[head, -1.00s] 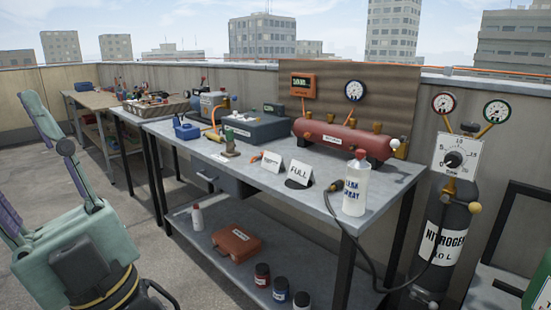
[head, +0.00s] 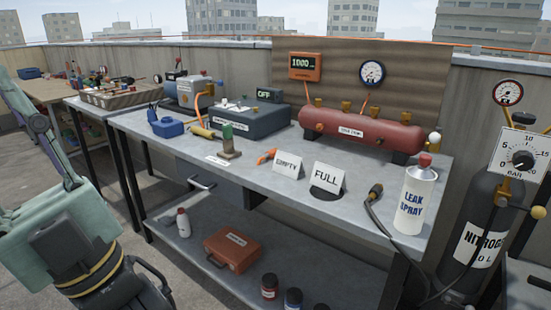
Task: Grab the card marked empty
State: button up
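The card marked EMPTY (head: 288,164) is a small white folded card standing on the grey workbench (head: 385,195). It is left of a second white card marked FULL (head: 327,178), with a narrow gap between them. A dark round thing lies at the foot of the FULL card. An orange-handled tool (head: 266,156) lies just left of the EMPTY card. Parts of my arm show at the left edge, away from the cards.
A leak spray bottle (head: 414,197) and a black hose (head: 376,208) are to the right. Behind the cards is a red manifold tank (head: 360,131). The bench front before the cards is fairly clear.

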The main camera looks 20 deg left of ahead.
aim_at(288, 164)
jog(key=i+j, duration=0.1)
jog(key=j, duration=0.3)
jog(key=i+j, duration=0.15)
jog(key=j, duration=0.25)
jog(key=i+j, duration=0.1)
jog(key=j, duration=0.3)
jog(key=i+j, duration=0.75)
jog(key=j, duration=0.15)
